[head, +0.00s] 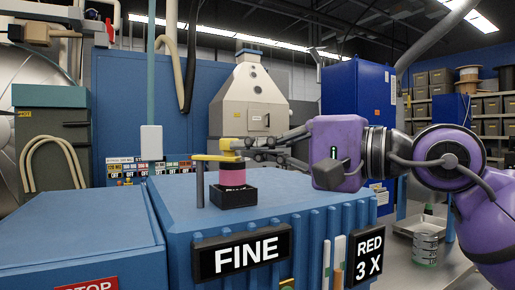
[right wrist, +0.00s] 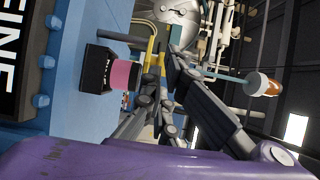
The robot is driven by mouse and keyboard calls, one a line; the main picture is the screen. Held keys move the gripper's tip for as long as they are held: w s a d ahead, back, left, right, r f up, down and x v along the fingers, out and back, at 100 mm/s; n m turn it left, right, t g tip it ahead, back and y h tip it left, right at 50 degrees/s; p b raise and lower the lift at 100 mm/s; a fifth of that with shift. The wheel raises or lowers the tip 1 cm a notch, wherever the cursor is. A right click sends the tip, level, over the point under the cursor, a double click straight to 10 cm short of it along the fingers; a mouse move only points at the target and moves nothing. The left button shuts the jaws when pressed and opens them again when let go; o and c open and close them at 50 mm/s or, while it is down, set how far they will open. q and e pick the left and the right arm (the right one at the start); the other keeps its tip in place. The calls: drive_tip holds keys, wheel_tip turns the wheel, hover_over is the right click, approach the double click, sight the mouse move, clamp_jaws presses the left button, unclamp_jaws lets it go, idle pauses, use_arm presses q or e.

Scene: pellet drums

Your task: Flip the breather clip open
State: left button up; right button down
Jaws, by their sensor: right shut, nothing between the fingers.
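The breather on the blue drum top has a pink body (head: 232,178) in a black base (head: 233,195). A yellow clip (head: 212,157) lies across its top, reaching left over a thin grey post (head: 199,183). In the right wrist view the pink body (right wrist: 125,75) and the yellow clip (right wrist: 152,52) show beside my fingertips. My right gripper (head: 250,148) is shut and empty, coming from the right with its tips at the yellow top. I cannot tell whether they touch it. My left gripper is not in view.
The blue drum (head: 290,205) carries a FINE sign (head: 240,252) and a RED 3 X sign (head: 368,255) on its front. Another blue housing (head: 75,225) stands at the left. A beige hopper (head: 249,100) stands behind. The drum top right of the breather is clear.

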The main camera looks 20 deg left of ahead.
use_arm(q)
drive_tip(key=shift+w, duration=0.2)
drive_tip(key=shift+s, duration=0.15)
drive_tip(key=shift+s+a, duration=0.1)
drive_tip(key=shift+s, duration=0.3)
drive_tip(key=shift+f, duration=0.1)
